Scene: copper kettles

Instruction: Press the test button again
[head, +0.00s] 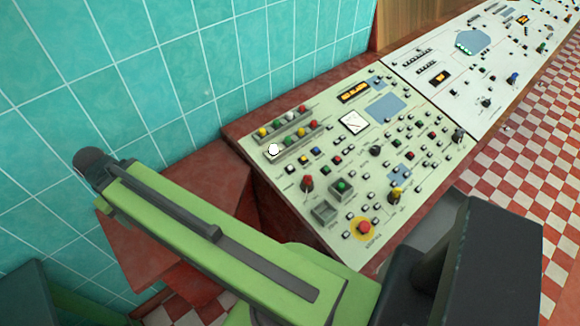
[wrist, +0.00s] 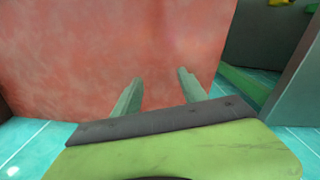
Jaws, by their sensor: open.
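The near control panel (head: 290,140) is cream and carries many buttons, lamps and switches. No readable label shows which one is the test button. A green button (head: 342,187) sits in a raised grey housing, and a red mushroom button (head: 364,228) sits on a yellow ring. A white lamp (head: 273,149) looks bright at the left end of a lamp row. In the wrist view my gripper (wrist: 160,85) is open and empty, its two fingers apart before a reddish surface. In the head view my arm lies left of the panel and my fingers do not show.
A second, paler panel (head: 440,65) continues to the back right. A dark red ledge (head: 185,190) stands left of the near panel, below the teal tiled wall (head: 180,75). The red and white checkered floor (head: 525,160) on the right is clear.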

